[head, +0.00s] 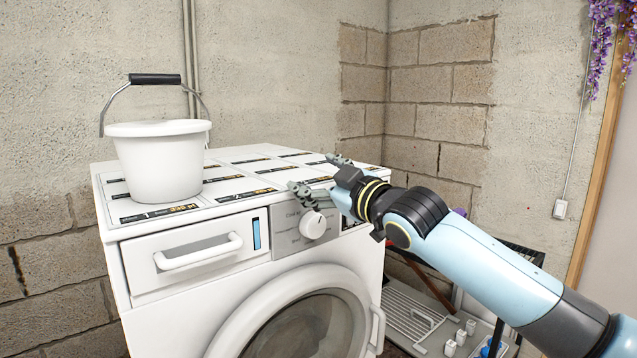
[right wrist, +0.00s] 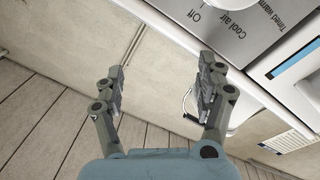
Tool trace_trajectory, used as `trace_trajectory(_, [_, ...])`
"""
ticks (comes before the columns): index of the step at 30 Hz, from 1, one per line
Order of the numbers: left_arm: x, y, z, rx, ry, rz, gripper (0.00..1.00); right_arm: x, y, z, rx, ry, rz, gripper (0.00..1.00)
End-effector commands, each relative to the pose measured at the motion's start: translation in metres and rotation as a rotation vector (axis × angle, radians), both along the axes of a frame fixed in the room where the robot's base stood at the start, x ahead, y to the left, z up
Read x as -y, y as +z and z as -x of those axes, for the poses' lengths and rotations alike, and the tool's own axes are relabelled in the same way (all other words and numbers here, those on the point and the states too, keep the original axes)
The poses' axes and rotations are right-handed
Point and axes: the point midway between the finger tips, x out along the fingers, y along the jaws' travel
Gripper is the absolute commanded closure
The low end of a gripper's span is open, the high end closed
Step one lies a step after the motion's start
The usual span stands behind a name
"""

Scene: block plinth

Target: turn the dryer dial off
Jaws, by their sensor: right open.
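The dryer (head: 240,265) is a white front-loading machine. Its round white dial (head: 313,225) sits on a grey control panel (head: 290,238) right of the drawer. The dial's pointer direction is too small to tell. My right gripper (head: 322,180) is open and empty, its fingers just above the dial and near the machine's top front edge, apparently apart from the dial. In the right wrist view the open fingers (right wrist: 165,88) point toward the panel (right wrist: 225,25), where the labels "Off", "Cool air" and "Timed warm" show. My left gripper is not in view.
A white bucket (head: 160,165) with a raised handle stands on the machine's left top. The drawer handle (head: 198,252) juts out left of the dial. A round door (head: 300,325) lies below. A rack (head: 415,315) with small items stands at lower right.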

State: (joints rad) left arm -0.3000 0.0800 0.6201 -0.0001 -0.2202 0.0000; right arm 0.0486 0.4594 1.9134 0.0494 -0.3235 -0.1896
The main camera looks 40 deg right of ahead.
Motion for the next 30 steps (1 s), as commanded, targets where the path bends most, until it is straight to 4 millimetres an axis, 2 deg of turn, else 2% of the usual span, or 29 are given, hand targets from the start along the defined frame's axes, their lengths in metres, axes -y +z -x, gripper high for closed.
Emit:
trace_trajectory(4, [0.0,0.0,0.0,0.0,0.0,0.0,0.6,0.0,0.0,0.0,-0.001,0.002,-0.051,0.27])
trace_trajectory(8, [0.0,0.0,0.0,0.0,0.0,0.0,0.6,0.001,0.009,0.002,0.019,-0.001,-0.193,0.27])
trace_trajectory(11, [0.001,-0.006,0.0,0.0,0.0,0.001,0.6,0.004,0.009,0.012,0.041,-0.007,-0.315,0.27])
trace_trajectory(14, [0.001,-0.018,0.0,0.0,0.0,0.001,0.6,0.006,-0.009,0.032,0.047,-0.011,-0.423,0.27])
trace_trajectory(17, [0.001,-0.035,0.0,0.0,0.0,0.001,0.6,0.006,-0.039,0.059,0.036,-0.008,-0.493,0.27])
trace_trajectory(19, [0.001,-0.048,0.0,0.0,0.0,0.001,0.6,0.003,-0.067,0.081,0.011,-0.004,-0.497,0.27])
trace_trajectory(22, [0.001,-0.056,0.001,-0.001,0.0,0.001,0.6,0.002,-0.095,0.099,-0.032,-0.005,-0.444,0.27])
trace_trajectory(24, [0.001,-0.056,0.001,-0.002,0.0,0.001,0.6,0.002,-0.105,0.103,-0.055,-0.008,-0.441,0.27])
trace_trajectory(26, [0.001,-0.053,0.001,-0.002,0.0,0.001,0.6,0.003,-0.107,0.102,-0.062,-0.012,-0.441,0.27])
trace_trajectory(30, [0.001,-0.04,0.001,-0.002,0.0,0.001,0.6,0.003,-0.103,0.086,-0.06,-0.015,-0.446,0.27])
